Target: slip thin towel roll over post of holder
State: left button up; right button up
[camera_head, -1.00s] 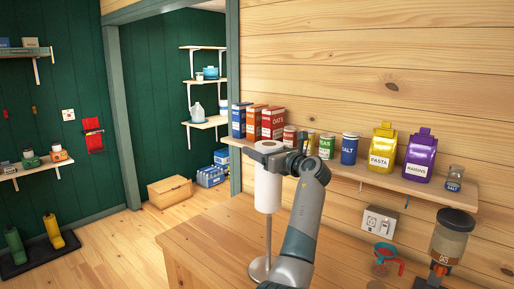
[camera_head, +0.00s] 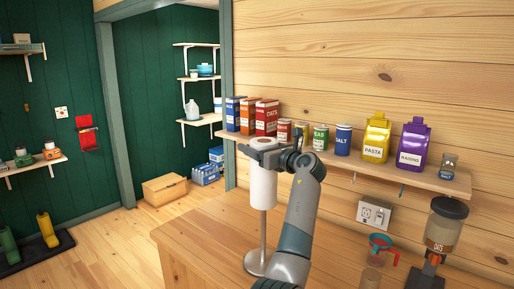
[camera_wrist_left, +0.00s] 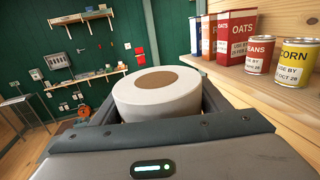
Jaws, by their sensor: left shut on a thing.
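The white towel roll (camera_head: 263,188) is upright, high above the wooden counter, in the head view. My left gripper (camera_head: 265,150) is shut on it near its top. The wrist view shows the roll (camera_wrist_left: 158,95) between the two fingers, with a brown round core in its top face and no post tip showing there. The holder's thin metal post (camera_head: 263,232) rises from a round base (camera_head: 256,263) on the counter, in line with the roll's underside. The post's upper end is hidden, so I cannot tell whether it is inside the roll or behind it. My right gripper is out of view.
A wall shelf (camera_head: 400,176) with boxes, cans and bags runs close behind the roll and gripper. The counter (camera_head: 205,232) left of the holder is clear.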

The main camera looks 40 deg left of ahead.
pick_arm(q)
jog(key=shift+f+b, duration=2.6)
jog(key=shift+f, duration=3.6)
jog(key=shift+f+b, duration=0.4)
jog(key=shift+f, duration=2.35)
jog(key=shift+f+b, duration=0.75)
jog(key=shift+f, duration=2.15)
